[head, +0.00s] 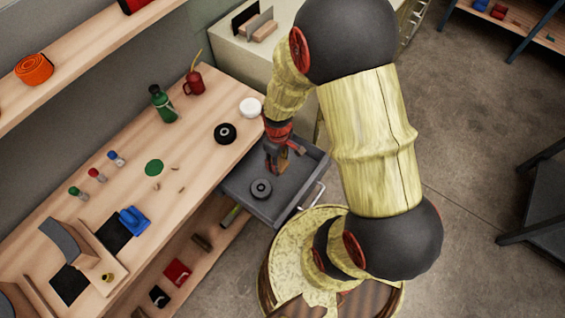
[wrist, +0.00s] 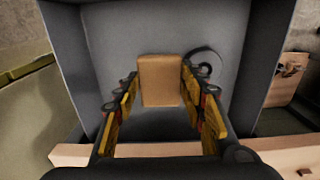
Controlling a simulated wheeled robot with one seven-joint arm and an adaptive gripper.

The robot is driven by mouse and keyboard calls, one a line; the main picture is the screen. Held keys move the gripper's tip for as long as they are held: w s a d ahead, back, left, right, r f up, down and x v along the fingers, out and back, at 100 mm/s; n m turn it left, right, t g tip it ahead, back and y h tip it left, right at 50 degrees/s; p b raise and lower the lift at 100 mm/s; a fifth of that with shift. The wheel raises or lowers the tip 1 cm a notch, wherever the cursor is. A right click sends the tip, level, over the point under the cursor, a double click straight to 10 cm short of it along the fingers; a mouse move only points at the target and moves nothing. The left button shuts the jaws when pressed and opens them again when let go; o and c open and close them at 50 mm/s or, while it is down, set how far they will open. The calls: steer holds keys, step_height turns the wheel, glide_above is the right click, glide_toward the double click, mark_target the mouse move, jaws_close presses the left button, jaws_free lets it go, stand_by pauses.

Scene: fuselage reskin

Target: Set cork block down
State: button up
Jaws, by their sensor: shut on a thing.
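The cork block (wrist: 160,80) is a tan rectangular block between the fingers of my gripper (wrist: 158,90) in the wrist view. My gripper is shut on it. In the head view my gripper (head: 280,160) is over the open grey drawer (head: 238,187), and a bit of the cork block (head: 283,168) shows at the fingertips. The drawer (wrist: 115,25) fills most of the wrist view around the block. I cannot tell whether the block touches the drawer floor.
A dark round disc (head: 261,188) lies in the drawer, left of and nearer than my gripper. The wooden workbench (head: 205,160) beside the drawer holds a black roll (head: 225,133), a white roll (head: 250,107), a green bottle (head: 162,104) and a red can (head: 194,83). The drawer's front floor is clear.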

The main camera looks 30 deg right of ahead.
steer(key=w+d+f+b, duration=0.1)
steer(key=f, duration=0.1)
steer(key=w+d+f, duration=0.1)
steer(key=d+f, duration=0.1)
steer(key=w+d+f+b, duration=0.1)
steer(key=f, duration=0.1)
steer(key=shift+w+d+f+b, duration=0.15)
steer(key=shift+d+b, duration=0.15)
steer(key=shift+b, duration=0.05)
step_height(320, 180, down, 3)
steer(key=shift+f+b, duration=0.1)
steer(key=shift+b, duration=0.9)
steer(key=shift+d, duration=0.1)
steer(key=o, duration=0.9)
